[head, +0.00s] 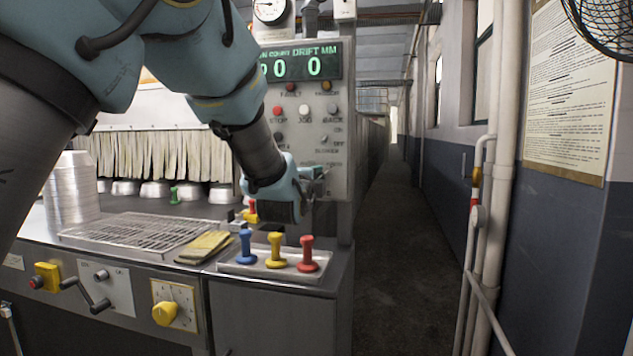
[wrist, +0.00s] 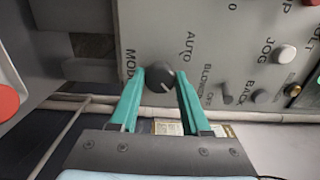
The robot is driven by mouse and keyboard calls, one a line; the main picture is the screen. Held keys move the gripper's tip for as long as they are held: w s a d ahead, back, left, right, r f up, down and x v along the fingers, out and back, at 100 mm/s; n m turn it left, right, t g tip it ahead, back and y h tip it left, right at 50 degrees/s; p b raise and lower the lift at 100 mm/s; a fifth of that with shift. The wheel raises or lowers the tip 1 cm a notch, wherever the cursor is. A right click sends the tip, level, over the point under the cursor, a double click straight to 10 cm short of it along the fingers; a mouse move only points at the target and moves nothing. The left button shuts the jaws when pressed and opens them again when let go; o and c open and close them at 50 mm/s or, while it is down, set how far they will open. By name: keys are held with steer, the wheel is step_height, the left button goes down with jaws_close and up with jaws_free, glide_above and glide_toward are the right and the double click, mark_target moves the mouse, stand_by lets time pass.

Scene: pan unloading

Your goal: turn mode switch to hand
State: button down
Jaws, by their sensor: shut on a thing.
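The mode switch is a round dark knob (wrist: 160,78) with a pale pointer mark, on the grey control panel (wrist: 205,30). In the wrist view it sits between the two teal fingers of my gripper (wrist: 161,79), which is shut on it. The word AUTO is printed beside the knob and MODE is partly visible left of it. I see no HAND label.
Other panel controls are close by, including the white JOG button (wrist: 285,54). A folded yellow cloth (head: 205,247) and a metal grate (head: 140,232) lie left. The aisle (head: 400,250) is clear.

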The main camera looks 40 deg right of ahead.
steer(key=shift+c, duration=2)
jaws_free()
steer(key=shift+s, duration=0.1)
steer(key=b+v, duration=0.2)
steer(key=v, duration=0.8)
steer(key=shift+a, duration=0.35)
steer(key=shift+f, duration=0.1)
